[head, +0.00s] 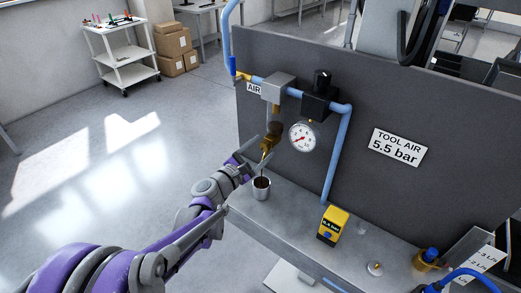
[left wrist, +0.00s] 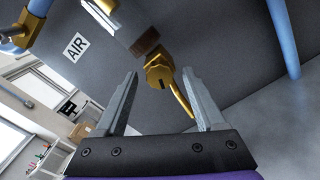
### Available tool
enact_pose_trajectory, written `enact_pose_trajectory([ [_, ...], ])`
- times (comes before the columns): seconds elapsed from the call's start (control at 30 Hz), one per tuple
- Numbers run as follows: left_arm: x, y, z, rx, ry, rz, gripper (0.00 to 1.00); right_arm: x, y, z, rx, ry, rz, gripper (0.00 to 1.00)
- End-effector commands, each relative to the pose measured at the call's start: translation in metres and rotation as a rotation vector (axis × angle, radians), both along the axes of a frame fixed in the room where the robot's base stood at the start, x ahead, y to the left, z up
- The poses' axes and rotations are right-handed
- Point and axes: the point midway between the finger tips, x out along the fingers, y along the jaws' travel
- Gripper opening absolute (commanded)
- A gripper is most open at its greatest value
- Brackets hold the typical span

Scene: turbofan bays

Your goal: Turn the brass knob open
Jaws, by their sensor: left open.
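The brass knob (head: 268,141) hangs under the grey block on the air pipe, above a small metal cup (head: 261,188). In the left wrist view the brass knob (left wrist: 160,71) shows as a faceted body with a thin brass piece slanting down to the right. My left gripper (head: 266,151) is open, with its fingers pointing at the knob. In the left wrist view the fingers (left wrist: 160,75) stand apart on either side of the knob, with gaps showing. I cannot tell how far the tips are from it in depth. My right gripper is not in view.
A round gauge (head: 302,138) and a black regulator (head: 319,97) sit right of the knob. A blue pipe (head: 337,155) runs down the dark panel (head: 420,110). A yellow box (head: 333,226) stands on the grey bench (head: 290,212). Open floor lies to the left.

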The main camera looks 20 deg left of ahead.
Motion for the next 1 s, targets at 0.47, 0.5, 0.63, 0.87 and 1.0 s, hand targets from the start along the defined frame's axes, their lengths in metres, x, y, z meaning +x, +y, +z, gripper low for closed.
enact_pose_trajectory([
  [0.47, -0.064, 0.025, -0.001, 0.0, 0.001, 0.004, 0.71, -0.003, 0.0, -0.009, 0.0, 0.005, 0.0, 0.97],
  [0.5, -0.071, 0.027, -0.001, 0.001, 0.0, 0.003, 0.71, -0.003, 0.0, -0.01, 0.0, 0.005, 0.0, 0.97],
  [0.63, -0.089, 0.033, 0.0, 0.0, 0.001, 0.002, 0.71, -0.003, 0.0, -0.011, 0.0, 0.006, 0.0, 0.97],
  [0.87, -0.102, 0.037, 0.0, 0.0, 0.0, 0.0, 0.71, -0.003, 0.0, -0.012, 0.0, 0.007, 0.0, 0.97],
  [1.0, -0.102, 0.037, 0.0, 0.0, 0.0, 0.0, 0.71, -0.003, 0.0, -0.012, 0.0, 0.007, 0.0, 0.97],
])
